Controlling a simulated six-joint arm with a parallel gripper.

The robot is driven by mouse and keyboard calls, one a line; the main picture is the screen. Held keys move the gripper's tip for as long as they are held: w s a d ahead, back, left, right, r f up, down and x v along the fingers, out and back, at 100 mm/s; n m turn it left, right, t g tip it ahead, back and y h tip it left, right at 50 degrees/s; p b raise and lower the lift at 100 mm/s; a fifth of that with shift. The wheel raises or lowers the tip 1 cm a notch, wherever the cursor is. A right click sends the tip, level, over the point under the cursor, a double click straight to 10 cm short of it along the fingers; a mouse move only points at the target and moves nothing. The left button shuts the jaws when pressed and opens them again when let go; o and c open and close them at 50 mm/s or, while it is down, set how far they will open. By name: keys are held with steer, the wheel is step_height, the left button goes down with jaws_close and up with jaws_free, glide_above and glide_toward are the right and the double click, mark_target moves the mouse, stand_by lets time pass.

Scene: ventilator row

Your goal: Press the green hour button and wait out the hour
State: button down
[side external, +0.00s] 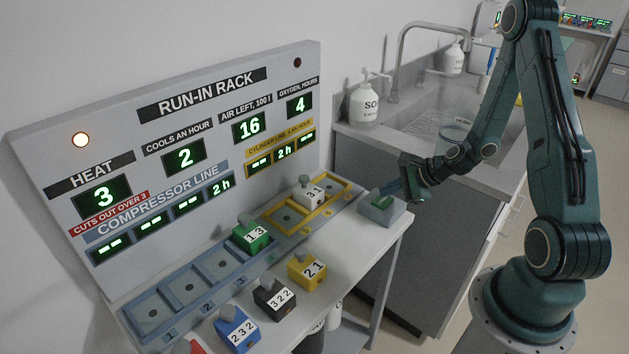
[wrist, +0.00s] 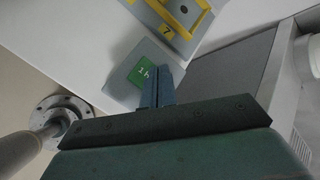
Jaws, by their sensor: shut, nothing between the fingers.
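The green hour button (side external: 383,201) sits on a grey box (side external: 383,214) at the right end of the bench. In the wrist view the green button (wrist: 143,72) reads "1h". My gripper (side external: 398,194) is shut and empty, with its fingertips at the button; in the wrist view the closed fingers (wrist: 160,88) overlap the button's right edge. I cannot tell whether they touch it. The run-in rack panel (side external: 240,75) reads heat 3, cools an hour 2, air left 16, oxygen hours 4. One compressor display and the middle cylinder display read 2h; the others show dashes.
A green block (side external: 251,236) stands in the compressor row and a white block (side external: 312,195) in the yellow cylinder row. Yellow (side external: 307,271), black (side external: 274,298), blue (side external: 237,329) and partly cut-off red (side external: 190,348) blocks stand in front. The left panel lamp (side external: 80,139) is lit. A sink lies behind.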

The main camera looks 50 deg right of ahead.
mark_target(387, 201)
steer(key=shift+r, duration=0.2)
stand_by(0.3)
steer(key=shift+r, duration=2.45)
